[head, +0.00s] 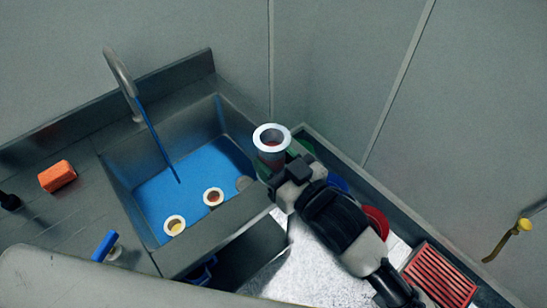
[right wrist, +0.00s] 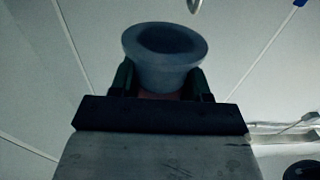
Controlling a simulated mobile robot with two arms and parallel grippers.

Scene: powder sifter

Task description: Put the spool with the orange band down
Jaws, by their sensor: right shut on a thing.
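My right gripper (head: 281,174) is shut on a pale flanged spool (head: 272,139), held upright just beyond the right end of the sink. In the right wrist view the spool (right wrist: 165,50) sits between the two fingers, its wide rim facing up. A reddish tint shows on its lower body, but most of the band is hidden by the jaws. My left gripper is not in view.
A faucet (head: 119,72) with a blue stream or rod reaches over the sink. An orange sponge (head: 57,176) lies on the left counter. A red bowl (head: 377,221), a blue one (head: 338,183) and a red grate (head: 440,276) lie to the right. Walls close in behind.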

